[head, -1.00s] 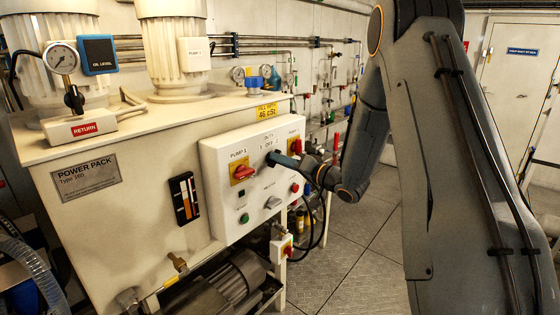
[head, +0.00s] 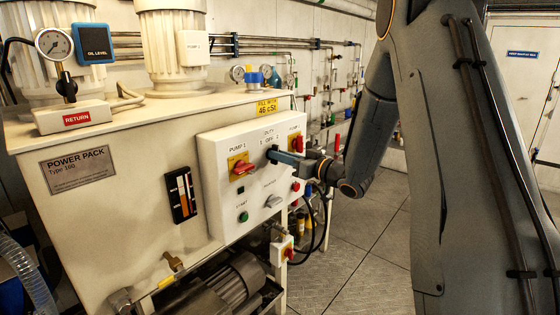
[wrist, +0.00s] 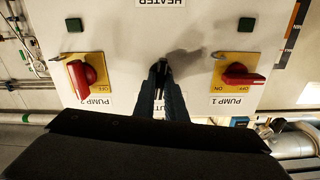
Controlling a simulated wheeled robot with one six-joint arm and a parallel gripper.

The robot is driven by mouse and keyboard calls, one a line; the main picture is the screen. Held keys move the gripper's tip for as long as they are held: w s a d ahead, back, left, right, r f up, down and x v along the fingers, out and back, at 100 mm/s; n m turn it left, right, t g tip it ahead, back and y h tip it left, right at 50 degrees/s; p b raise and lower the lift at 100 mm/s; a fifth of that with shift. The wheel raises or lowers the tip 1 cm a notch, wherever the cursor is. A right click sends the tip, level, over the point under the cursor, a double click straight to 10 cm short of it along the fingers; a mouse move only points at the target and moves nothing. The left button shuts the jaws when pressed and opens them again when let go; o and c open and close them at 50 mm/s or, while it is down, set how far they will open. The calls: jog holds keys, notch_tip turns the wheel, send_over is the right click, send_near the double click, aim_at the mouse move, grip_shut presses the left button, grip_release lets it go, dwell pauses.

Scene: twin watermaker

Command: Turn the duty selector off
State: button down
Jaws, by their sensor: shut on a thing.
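The duty selector is a small black knob (wrist: 160,68) under the "DUTY" and "OFF" lettering on the white control panel (head: 222,212). In the head view the gripper (head: 274,156) hides most of it. My gripper reaches the panel from the right, and its fingertips also show in the wrist view (wrist: 162,86). The jaws are shut on the selector knob. In the wrist view the panel is upside down. The exact direction of the knob's pointer cannot be told.
A red pump 1 switch on a yellow plate (head: 241,167) sits left of the gripper. A red pump 2 switch (wrist: 88,75) sits on the other side. Below are a green start button (head: 243,217), a grey heater knob (head: 273,201) and a red button (head: 296,187).

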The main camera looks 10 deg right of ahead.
jog(key=shift+n+b, duration=0.35)
jog(key=shift+n, duration=0.35)
jog(key=shift+r, duration=0.1)
jog(key=c, duration=1.8)
grip_release()
jog(key=b+v, duration=0.2)
jog(key=v, duration=0.5)
jog(key=shift+s+d, duration=0.25)
jog(key=shift+s, duration=0.05)
